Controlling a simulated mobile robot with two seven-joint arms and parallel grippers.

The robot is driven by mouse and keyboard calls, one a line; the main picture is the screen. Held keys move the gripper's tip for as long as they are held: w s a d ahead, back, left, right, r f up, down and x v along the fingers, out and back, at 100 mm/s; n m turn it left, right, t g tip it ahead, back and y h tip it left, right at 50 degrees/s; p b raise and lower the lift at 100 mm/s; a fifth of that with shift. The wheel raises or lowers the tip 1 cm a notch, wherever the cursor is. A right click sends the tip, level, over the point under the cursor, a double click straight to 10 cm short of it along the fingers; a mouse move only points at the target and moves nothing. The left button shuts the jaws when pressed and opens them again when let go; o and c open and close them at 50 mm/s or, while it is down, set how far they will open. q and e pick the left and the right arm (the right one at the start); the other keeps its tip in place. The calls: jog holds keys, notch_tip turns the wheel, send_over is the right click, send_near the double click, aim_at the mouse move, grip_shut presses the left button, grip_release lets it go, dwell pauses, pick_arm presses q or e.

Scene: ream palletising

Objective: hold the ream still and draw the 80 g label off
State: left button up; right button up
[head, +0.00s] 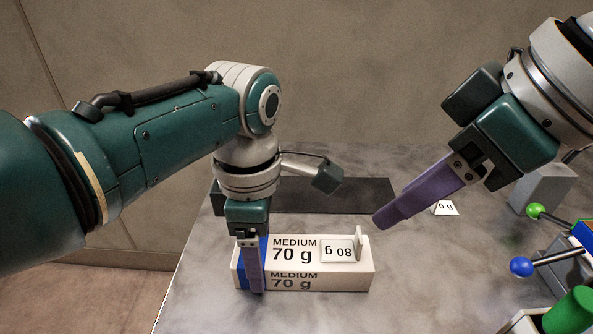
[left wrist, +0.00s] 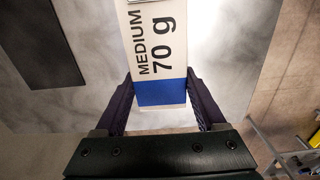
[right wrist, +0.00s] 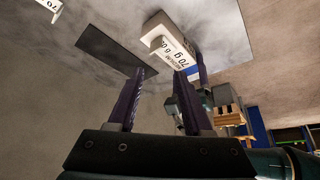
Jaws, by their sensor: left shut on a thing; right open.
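The ream (head: 310,281) is a white box with a blue band at its left end and "MEDIUM 70 g" print, lying on the grey table. The white 80 g label (head: 338,251) lies on its top toward the right, print upside down, with a small tab (head: 359,243) standing up at its right end. My left gripper (head: 255,285) is shut across the ream's blue end; the left wrist view shows the ream (left wrist: 157,60) between both fingers. My right gripper (head: 386,222) is open and empty, above and right of the ream, apart from the label.
A dark flat mat (head: 350,192) lies behind the ream. A small white card (head: 446,208) ending in "0 g" is behind and to the right. A grey block (head: 543,188), a green-knobbed lever (head: 535,211) and a blue-knobbed lever (head: 520,267) crowd the right. Table between them and the ream is clear.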

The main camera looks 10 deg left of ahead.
jog(key=shift+o, duration=1.4)
jog(key=shift+w+d+m, duration=0.15)
jog(key=shift+w+m, duration=0.1)
jog(key=shift+m, duration=0.25)
jog(key=shift+o, duration=0.2)
jog(key=w+m, duration=0.1)
jog(key=m, duration=0.2)
jog(key=w+d+m, duration=0.1)
jog(key=m, duration=0.3)
jog(key=w+d+r+m+g, duration=0.1)
jog(key=w+m, duration=0.1)
jog(key=m, duration=0.1)
jog(key=shift+m+h, duration=0.3)
jog(key=m+g, duration=0.3)
jog(key=m, duration=1.2)
send_near(341, 243)
jog(key=f, duration=0.3)
jog(key=s+f, duration=0.1)
jog(key=f, duration=0.1)
jog(key=shift+s+a, duration=0.1)
jog(key=shift+a, duration=0.2)
